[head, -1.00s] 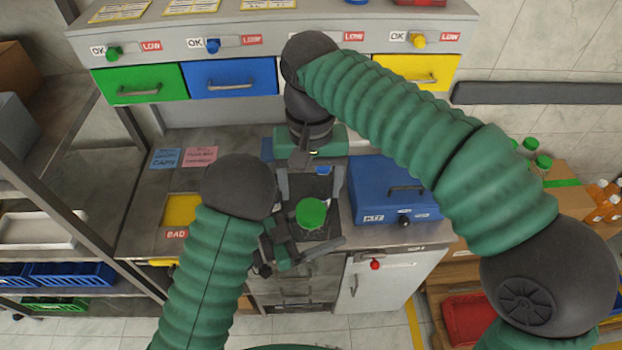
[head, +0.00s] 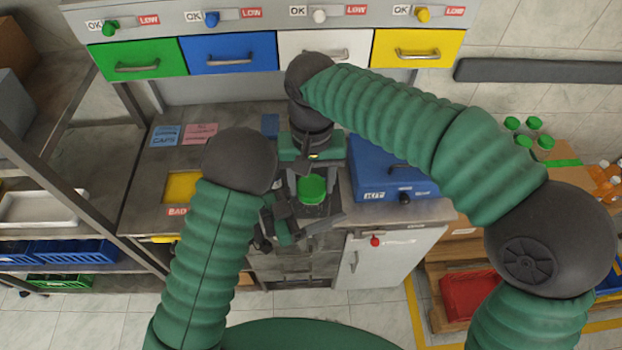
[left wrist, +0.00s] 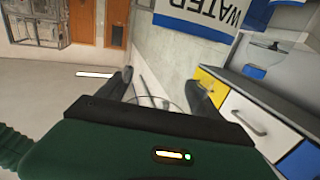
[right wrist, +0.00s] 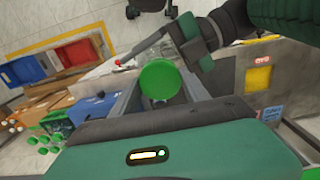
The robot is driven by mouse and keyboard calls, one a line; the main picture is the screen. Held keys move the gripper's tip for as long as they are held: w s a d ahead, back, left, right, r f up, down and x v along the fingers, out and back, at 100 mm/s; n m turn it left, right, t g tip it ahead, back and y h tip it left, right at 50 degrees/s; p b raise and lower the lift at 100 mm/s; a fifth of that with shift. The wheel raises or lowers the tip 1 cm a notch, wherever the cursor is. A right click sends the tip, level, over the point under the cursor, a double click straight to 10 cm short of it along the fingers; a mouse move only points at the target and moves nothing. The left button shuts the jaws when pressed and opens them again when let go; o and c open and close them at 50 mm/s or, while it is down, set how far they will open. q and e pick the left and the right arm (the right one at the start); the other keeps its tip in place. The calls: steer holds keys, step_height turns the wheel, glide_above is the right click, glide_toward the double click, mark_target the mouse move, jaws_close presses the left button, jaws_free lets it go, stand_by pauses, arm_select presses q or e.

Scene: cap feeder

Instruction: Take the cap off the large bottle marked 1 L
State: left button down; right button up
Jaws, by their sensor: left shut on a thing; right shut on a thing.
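The green cap (head: 312,188) shows between the two fingers of my right gripper (head: 312,184), which is shut on it from behind. In the right wrist view the cap (right wrist: 160,79) sits round and face-on between the fingers. My left gripper (head: 308,226) comes in from the left, lower than the cap, shut on the bottle. The bottle is clear and hard to see; a faint curved outline of the bottle (left wrist: 168,101) shows between the left fingers. Its 1 L mark is not visible. I cannot tell whether the cap still sits on the neck.
A blue kit case (head: 385,172) stands on the counter close to the right. A yellow BAD opening (head: 184,187) lies left. Coloured drawers (head: 230,53) line the back. A shelf rack (head: 75,170) stands far left; several green-capped bottles (head: 525,138) stand far right.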

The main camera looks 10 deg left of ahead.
steer(key=c, duration=0.5)
steer(key=n, duration=2.2)
steer(key=shift+w+r, duration=0.1)
steer(key=shift+r, duration=0.15)
steer(key=shift+r, duration=1)
